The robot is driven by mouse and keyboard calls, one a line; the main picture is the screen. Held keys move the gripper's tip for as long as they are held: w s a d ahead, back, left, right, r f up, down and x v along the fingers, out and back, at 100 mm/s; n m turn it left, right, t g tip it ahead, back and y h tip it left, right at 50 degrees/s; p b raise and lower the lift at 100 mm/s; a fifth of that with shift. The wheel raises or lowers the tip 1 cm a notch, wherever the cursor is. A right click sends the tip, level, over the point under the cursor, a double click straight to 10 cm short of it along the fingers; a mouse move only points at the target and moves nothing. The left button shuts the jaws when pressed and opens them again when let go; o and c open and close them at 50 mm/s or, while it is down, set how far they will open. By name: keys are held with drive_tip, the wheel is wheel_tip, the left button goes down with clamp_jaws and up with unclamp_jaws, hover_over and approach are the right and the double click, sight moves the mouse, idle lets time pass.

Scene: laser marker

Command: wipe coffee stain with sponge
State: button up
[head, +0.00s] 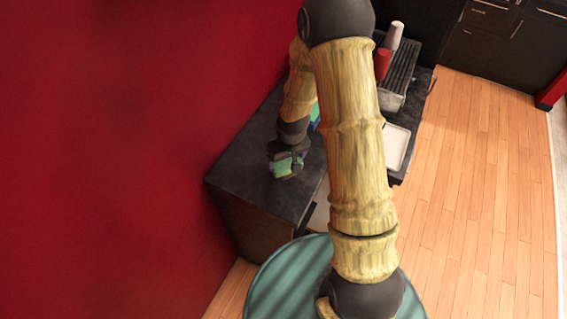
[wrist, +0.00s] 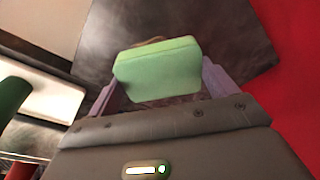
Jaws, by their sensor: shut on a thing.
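A light green sponge (wrist: 158,70) is between the two purple-grey fingers of my gripper (wrist: 160,82), which is shut on it. In the head view, my gripper (head: 287,160) and the sponge (head: 283,167) are low over the near part of the dark countertop (head: 245,183). I cannot tell whether the sponge touches the surface. In the wrist view, a small brown mark (wrist: 148,43), which looks like the coffee stain, shows just past the sponge's far edge. The rest of it is hidden behind the sponge. The stain cannot be made out in the head view.
A red wall (head: 105,160) runs along the counter's left side. Farther back are a grey ridged rack (head: 398,78), a red cup (head: 382,64), a white cup (head: 394,36) and a white tray (head: 397,147). A blue-green thing (head: 315,115) is partly hidden by my arm.

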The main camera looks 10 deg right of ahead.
drive_tip(key=shift+s+a+r+n, duration=0.25)
drive_tip(key=shift+r, duration=0.15)
drive_tip(key=shift+s+a+r+n, duration=0.2)
drive_tip(key=shift+a+r+n, duration=0.05)
drive_tip(key=shift+r, duration=0.15)
